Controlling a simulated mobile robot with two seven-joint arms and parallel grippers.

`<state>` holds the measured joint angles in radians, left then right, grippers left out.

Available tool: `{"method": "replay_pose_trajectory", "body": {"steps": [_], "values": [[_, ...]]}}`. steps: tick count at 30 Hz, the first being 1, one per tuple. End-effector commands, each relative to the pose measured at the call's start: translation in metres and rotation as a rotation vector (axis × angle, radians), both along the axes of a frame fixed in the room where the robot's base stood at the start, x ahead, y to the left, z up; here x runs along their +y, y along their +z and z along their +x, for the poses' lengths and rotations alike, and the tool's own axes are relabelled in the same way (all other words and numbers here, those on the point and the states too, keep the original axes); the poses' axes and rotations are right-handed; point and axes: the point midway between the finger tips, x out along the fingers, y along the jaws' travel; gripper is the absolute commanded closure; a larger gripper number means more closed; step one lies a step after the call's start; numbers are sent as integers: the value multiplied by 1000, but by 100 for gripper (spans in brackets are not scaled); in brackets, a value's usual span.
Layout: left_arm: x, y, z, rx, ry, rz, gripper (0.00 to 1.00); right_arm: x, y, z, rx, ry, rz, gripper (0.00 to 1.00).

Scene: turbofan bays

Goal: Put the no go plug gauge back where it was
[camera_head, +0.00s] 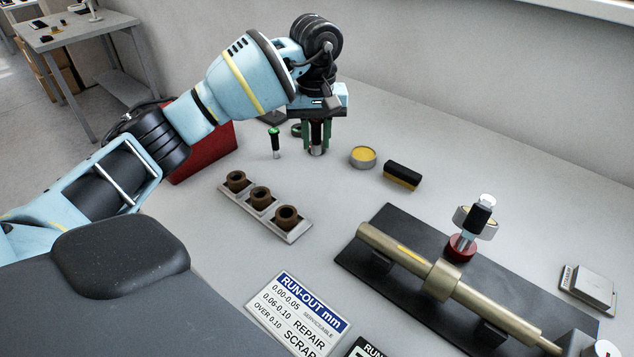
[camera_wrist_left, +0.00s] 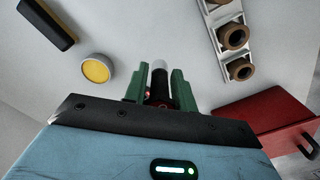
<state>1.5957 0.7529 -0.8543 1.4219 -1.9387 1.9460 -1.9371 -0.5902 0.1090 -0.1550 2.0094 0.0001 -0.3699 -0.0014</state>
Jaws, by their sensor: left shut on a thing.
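My left gripper (camera_head: 316,143) points down over the back of the table, with its green fingers shut on the no go plug gauge (camera_head: 317,134). The gauge is upright, with a dark handle and a metal lower end close to the tabletop; I cannot tell whether it touches. In the left wrist view the gauge (camera_wrist_left: 159,78) shows between the fingers (camera_wrist_left: 159,88), with a bit of red near the gripper body. A second plug gauge with a green top (camera_head: 275,143) stands just left of the gripper. My right gripper is out of view.
A red box (camera_head: 205,150) stands left of the gripper. A yellow-topped tin (camera_head: 362,157) and a black-and-yellow brush (camera_head: 402,176) lie to the right. A rack with three brown bushings (camera_head: 295,236) is in front. A dark mat (camera_head: 375,222) bears a shaft and dial indicator.

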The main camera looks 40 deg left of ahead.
Motion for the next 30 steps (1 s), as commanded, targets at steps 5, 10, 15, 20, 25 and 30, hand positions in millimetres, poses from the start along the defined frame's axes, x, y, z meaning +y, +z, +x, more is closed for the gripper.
{"method": "replay_pose_trajectory", "body": {"steps": [5, 10, 15, 20, 25, 30], "values": [[0, -32, -1, 5, -1, 0, 100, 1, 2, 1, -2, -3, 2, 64], [-1, -53, 0, 1, -1, 0, 100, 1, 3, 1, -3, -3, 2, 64], [-1, -57, 0, 0, -1, 0, 100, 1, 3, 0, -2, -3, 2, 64], [-1, -65, -1, 2, -1, -1, 100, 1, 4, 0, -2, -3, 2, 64], [0, -87, -1, 4, -1, 0, 100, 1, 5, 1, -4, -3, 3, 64], [0, -94, 0, -1, -1, 0, 100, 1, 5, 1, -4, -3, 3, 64]]}}
